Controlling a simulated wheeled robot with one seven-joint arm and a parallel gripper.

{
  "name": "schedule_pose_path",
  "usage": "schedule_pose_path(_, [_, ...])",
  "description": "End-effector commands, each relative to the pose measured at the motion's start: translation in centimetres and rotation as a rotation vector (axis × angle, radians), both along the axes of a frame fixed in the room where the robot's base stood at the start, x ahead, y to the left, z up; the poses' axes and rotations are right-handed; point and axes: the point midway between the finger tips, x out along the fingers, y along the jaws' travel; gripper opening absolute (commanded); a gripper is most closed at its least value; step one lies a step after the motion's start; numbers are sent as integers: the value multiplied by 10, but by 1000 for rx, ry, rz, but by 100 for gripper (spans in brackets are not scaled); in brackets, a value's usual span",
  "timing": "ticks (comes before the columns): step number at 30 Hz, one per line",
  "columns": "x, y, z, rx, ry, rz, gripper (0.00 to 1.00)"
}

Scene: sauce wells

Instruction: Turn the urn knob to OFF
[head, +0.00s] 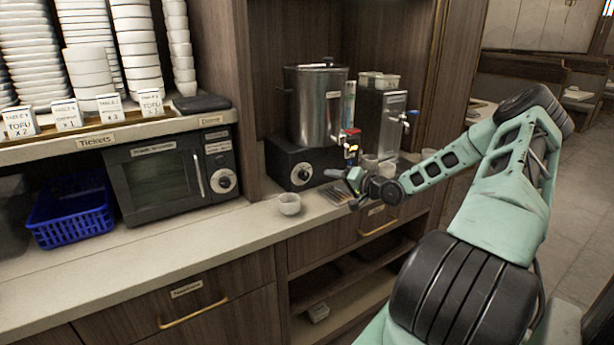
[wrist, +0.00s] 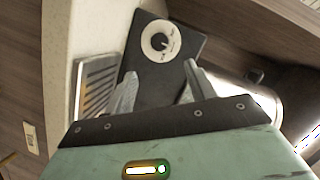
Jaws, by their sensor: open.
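The urn (head: 316,105) is a steel cylinder on a black base (head: 284,160) at the back of the counter. Its knob (head: 301,174) is a dark dial on a pale round plate on the base's front. In the wrist view the knob (wrist: 161,41) shows beyond my fingertips, with its pointer and plate unobstructed; the plate's lettering is too small to read. My gripper (head: 340,174) is just right of the knob in the head view. In the wrist view my gripper (wrist: 160,80) is open and empty, its fingers apart and short of the knob, not touching it.
A drip grille (head: 340,193) lies on the counter under my gripper. A small cup (head: 289,204) stands on the counter in front of the urn. A microwave (head: 172,175) with its own dial is to the left. A second dispenser (head: 380,115) stands right of the urn.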

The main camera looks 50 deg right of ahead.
Motion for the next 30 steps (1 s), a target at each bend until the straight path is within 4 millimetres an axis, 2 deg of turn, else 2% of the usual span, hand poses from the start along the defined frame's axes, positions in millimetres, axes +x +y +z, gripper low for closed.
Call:
schedule_pose_path(1, [12, 2, -1, 4, -1, 2, 55])
schedule_pose_path(6, [47, 2, -8, 2, 0, 3, 55])
schedule_pose_path(15, [101, 1, -20, 1, 0, 1, 55])
schedule_pose_path(21, [118, 1, -25, 0, 1, 0, 55])
schedule_pose_path(30, [121, 0, -26, 0, 1, 0, 55])
